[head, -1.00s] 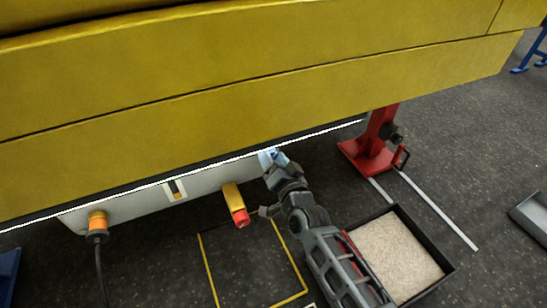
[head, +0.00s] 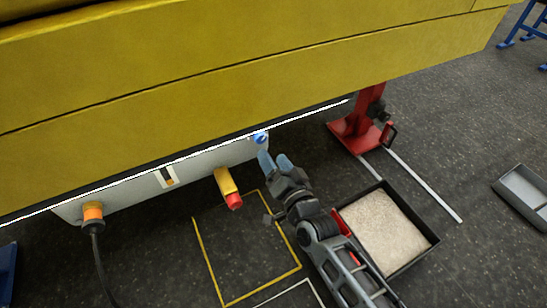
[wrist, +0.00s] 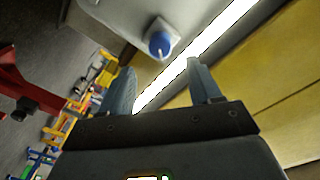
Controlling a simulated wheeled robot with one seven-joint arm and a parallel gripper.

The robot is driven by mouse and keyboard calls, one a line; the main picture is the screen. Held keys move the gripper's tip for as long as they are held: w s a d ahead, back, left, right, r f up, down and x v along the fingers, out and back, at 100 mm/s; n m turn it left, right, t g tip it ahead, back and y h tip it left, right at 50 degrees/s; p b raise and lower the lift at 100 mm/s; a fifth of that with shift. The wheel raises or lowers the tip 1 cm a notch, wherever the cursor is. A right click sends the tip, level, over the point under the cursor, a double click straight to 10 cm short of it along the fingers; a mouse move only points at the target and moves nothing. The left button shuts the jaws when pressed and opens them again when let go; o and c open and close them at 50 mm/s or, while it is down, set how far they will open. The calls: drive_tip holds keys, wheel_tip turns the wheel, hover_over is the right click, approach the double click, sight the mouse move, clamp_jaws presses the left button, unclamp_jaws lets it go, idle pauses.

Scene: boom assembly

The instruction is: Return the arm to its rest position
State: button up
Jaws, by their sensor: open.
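My gripper (head: 274,162) is open and empty in the head view, just below the right end of the grey panel under the yellow boom (head: 250,80). A blue knob (head: 260,138) on that panel sits a little beyond my fingertips, apart from them. In the wrist view my two blue-grey fingers (wrist: 160,85) are spread with nothing between them. The blue knob (wrist: 160,42) with a white mark shows on its pale plate beyond them.
A yellow holder with a red tip (head: 229,188) and an orange connector with a black cable (head: 93,214) stick out from the panel. A red stand (head: 352,132) is at right. A black tray of pale grains (head: 385,232) lies beside my arm. Yellow-outlined floor (head: 245,250) is clear.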

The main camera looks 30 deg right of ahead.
drive_tip(key=s+r+n+g, duration=0.1)
drive_tip(key=s+r+n, duration=0.25)
drive_tip(key=s, duration=1.45)
drive_tip(key=s+r+n+g, duration=0.1)
drive_tip(key=s+r+n, duration=0.3)
drive_tip(key=s, duration=1.4)
drive_tip(key=s+r+p, duration=0.2)
drive_tip(key=r+p, duration=0.9)
drive_tip(key=r, duration=0.3)
drive_tip(key=s+r+n+g+p, duration=0.1)
drive_tip(key=s+r+p, duration=0.2)
drive_tip(key=r+p, duration=0.8)
wheel_tip(320, 180, up, 5)
drive_tip(key=shift+s+f+y, duration=0.2)
drive_tip(key=shift+y, duration=0.1)
